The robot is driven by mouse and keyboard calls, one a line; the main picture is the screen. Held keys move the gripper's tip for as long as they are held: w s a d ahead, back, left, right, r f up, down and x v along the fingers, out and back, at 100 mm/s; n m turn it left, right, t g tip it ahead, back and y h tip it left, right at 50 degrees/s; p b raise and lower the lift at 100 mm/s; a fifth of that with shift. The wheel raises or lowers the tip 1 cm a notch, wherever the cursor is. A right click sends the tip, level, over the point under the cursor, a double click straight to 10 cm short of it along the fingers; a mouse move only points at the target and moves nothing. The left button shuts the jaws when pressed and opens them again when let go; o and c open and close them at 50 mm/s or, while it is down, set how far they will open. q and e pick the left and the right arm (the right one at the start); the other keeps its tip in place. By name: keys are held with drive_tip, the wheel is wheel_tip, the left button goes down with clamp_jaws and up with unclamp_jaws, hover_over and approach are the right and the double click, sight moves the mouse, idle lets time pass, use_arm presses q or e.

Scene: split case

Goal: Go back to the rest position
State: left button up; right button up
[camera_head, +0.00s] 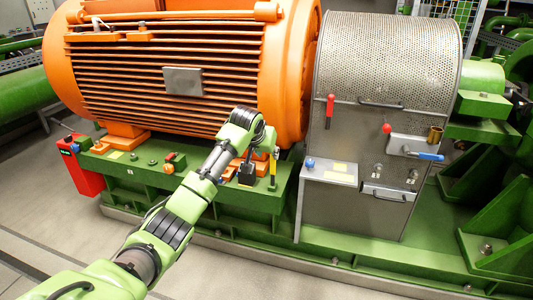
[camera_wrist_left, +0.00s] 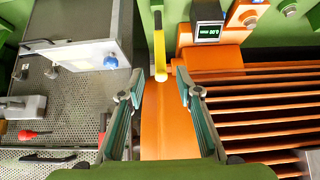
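My left arm comes in from the lower left in the head view. Its gripper (camera_head: 257,140) is in front of the lower right end of the orange motor (camera_head: 180,60). In the left wrist view the two teal fingers (camera_wrist_left: 160,88) stand apart with nothing between them, so the gripper is open and empty. The orange motor housing (camera_wrist_left: 165,125) lies beyond the fingers. A yellow-handled lever (camera_wrist_left: 159,55) shows just past the fingertips, apart from them. It also shows in the head view (camera_head: 274,165). My right gripper is in neither view.
Right of the motor stands a perforated grey cover (camera_head: 385,65) with a red-handled lever (camera_head: 330,108), a blue-handled lever (camera_head: 428,156) and a panel with a blue knob (camera_head: 310,163). A small display (camera_wrist_left: 208,31) sits near the yellow lever. A red box (camera_head: 82,168) is left. Floor is open at lower left.

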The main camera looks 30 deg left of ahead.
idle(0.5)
